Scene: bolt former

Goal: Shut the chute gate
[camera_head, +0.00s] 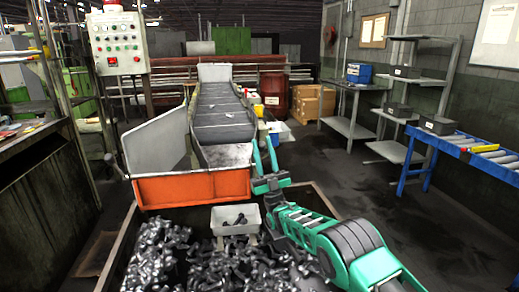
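The chute (224,120) slopes down toward me, with a dark ribbed bed and pale side walls. A pale grey panel (157,143) stands angled out at the left of its lower end; it looks like the gate, but I cannot be sure. An orange front plate (192,188) spans below. My gripper (265,147) is just right of the chute's lower end, its two teal fingers apart and pointing away from me. It appears empty and is apart from the pale panel. Whether a finger touches the chute's right side cannot be told.
A bin (315,192) full of metal bolts lies below the chute, with a small white tray (236,220) at its back. A control box (117,43) stands at left. Shelves (410,115) and a blue roller table (470,152) are at right. Floor between is clear.

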